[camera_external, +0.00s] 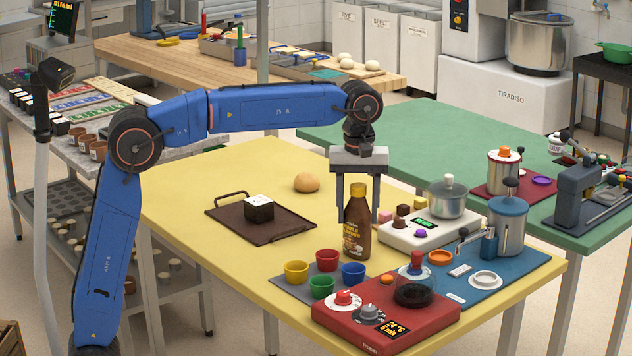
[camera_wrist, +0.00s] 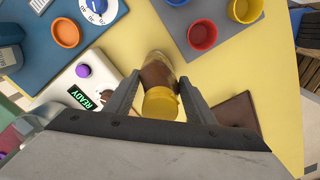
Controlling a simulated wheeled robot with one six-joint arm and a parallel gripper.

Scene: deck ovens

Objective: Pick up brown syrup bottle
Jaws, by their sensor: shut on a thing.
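The brown syrup bottle (camera_external: 356,241) has a yellow cap and a label, and it is upright over the yellow table (camera_external: 210,170). My gripper (camera_external: 358,214) points straight down from above, with one finger on each side of the bottle. It is shut on the bottle's upper part. In the wrist view the yellow cap (camera_wrist: 160,104) and brown body lie between the two fingers (camera_wrist: 160,78). The bottle's base appears at or just above the tabletop; I cannot tell if it touches.
Several coloured cups (camera_external: 296,271) stand on a grey mat in front of the bottle. A red device (camera_external: 400,325) is at front right, and a white scale (camera_external: 420,240) with a pot is close right. A dark tray (camera_external: 235,223) with a black-and-white block lies left, with bare table around it.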

